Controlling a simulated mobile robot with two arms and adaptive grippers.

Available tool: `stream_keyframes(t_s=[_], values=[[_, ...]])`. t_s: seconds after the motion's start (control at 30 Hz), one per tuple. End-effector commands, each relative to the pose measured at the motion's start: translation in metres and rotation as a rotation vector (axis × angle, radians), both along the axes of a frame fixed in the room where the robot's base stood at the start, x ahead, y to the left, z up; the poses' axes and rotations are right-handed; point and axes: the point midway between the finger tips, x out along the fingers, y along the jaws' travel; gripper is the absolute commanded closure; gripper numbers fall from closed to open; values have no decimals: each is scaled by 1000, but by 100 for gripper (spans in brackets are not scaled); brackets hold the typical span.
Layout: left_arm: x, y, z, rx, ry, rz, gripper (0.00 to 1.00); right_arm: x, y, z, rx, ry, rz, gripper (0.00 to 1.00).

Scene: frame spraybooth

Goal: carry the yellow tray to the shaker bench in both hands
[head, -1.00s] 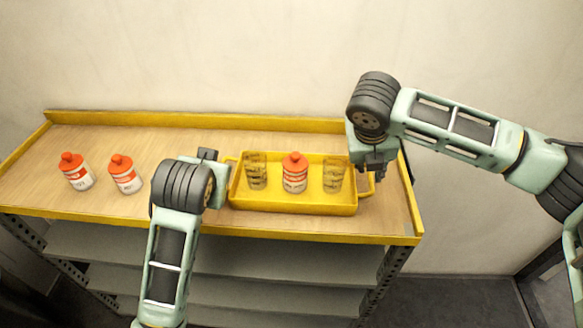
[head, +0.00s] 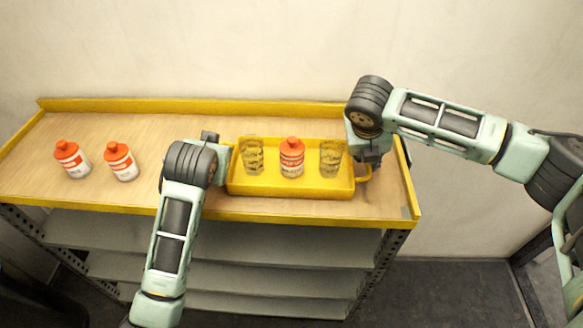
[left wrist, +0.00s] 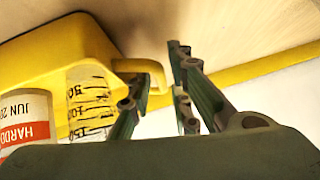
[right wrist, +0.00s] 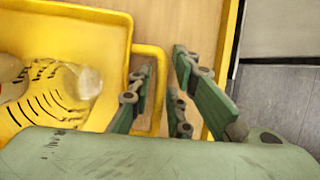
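The yellow tray (head: 290,189) rests on the wooden shelf top, with a graduated clear cup (head: 253,157), a red-capped can (head: 291,160) and a second graduated cup (head: 330,158) standing in it. My left gripper (left wrist: 158,68) is open at the tray's left handle (left wrist: 150,67), one finger seemingly inside the loop and the other outside. My right gripper (right wrist: 163,65) is open in the same way at the right handle (right wrist: 158,92). In the head view the left handle is hidden by my left gripper. I cannot tell whether any finger touches a handle. No shaker bench is identifiable.
Two more red-capped cans (head: 72,159) (head: 121,161) stand on the wooden top (head: 110,195) to the left. A yellow lip (head: 100,206) edges the top, and grey shelves (head: 270,260) lie below. A pale wall stands behind. Dark floor (head: 450,290) is clear at right.

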Motion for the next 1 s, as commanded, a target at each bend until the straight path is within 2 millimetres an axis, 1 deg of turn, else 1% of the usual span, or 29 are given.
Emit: stream_keyframes(t_s=[0.03,0.17,0.47,0.67,0.7,1.0], values=[[4,1,-3,1,1,1,81,2,-1,-5,-2,1,-1,82],[9,1,-9,1,0,1,81,5,-3,-12,-1,0,0,82],[11,1,-10,0,-1,0,81,5,-3,-14,0,0,1,82],[10,1,-10,0,-1,0,98,5,-3,-13,0,0,1,99],[10,1,-10,0,-1,0,100,5,-3,-13,0,0,1,100],[10,1,-10,0,-1,-2,100,5,-3,-13,0,-1,2,100]])
